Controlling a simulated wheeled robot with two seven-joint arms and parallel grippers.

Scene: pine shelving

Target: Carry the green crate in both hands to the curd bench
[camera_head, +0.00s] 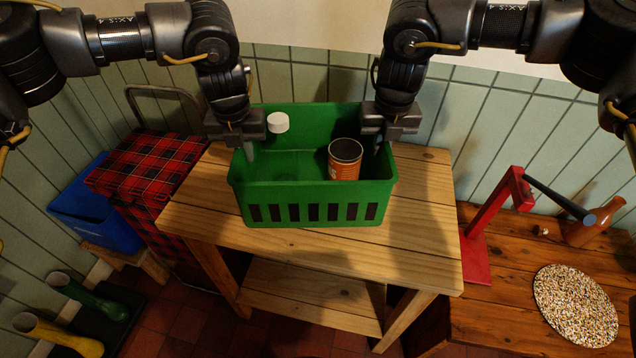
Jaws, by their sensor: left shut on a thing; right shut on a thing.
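The green crate (312,191), with a row of slots in its front wall, is upright over the pine table (425,225). It appears to rest on the top, though a small gap underneath would be hard to see. My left gripper (241,146) is shut on the crate's left end wall. My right gripper (381,136) is shut on its right end wall. Inside the crate are an orange can (344,165) with a dark top and a white-capped item (278,123), whose lower part is hard to make out. No label shows which surface is the curd bench.
A darker wooden bench (500,315) at the right holds a red press (492,228) with a dark lever, a speckled round mat (576,305) and an orange jug (594,222). At the left are a red plaid box (148,163), a blue bin (95,222) and boots (60,335).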

